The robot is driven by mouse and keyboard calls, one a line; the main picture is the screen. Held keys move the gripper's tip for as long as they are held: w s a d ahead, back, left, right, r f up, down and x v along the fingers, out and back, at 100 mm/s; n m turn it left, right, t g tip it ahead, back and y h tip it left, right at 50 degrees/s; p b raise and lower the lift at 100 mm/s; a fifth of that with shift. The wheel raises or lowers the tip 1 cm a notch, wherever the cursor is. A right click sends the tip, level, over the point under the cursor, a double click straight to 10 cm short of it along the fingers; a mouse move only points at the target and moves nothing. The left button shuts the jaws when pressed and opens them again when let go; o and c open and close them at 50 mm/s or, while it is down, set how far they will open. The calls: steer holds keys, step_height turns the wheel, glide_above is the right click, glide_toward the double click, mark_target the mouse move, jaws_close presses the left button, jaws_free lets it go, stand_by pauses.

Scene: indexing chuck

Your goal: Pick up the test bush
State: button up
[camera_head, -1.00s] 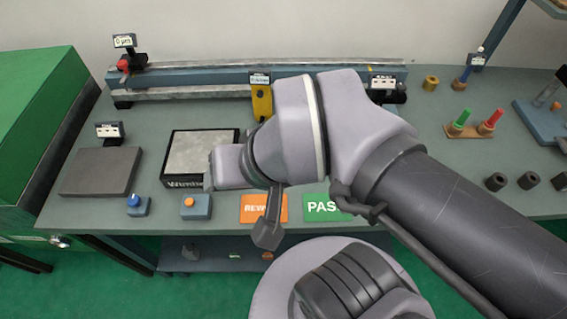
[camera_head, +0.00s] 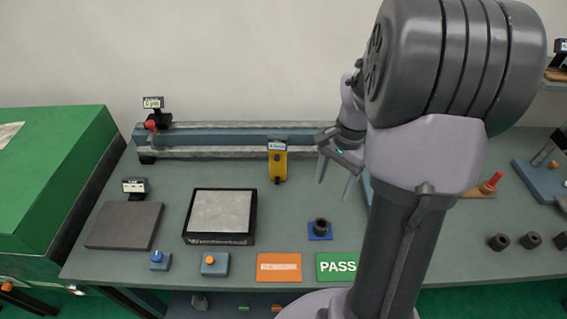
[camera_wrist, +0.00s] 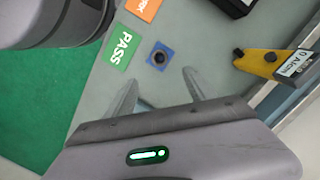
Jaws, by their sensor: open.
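A dark round bush with a central hole (camera_head: 320,226) stands on a small blue pad (camera_head: 312,237), just behind the orange and green cards. I take it to be the test bush. It also shows in the wrist view (camera_wrist: 159,58), on the same blue pad, beyond my fingertips. My gripper (camera_head: 335,188) hangs over the bench, behind and above the bush, with its fingers spread and nothing between them. In the wrist view my gripper (camera_wrist: 160,78) has one finger on each side of the line to the bush, apart from it.
The green PASS card (camera_head: 337,266) and orange card (camera_head: 279,267) lie at the front edge. A yellow gauge (camera_head: 278,165) stands left of my gripper, before the long rail (camera_head: 222,140). Several dark bushes (camera_head: 498,242) stand at the right. Bench around the pad is clear.

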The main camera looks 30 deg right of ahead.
steer(key=b, duration=0.5)
glide_above(322, 225)
steer(key=f, duration=1.2)
steer(key=shift+s+a, duration=0.3)
steer(key=shift+a, duration=0.1)
step_height(322, 225, down, 5)
steer(key=shift+s+a+f+b, duration=0.1)
steer(key=shift+b, duration=1.1)
jaws_close()
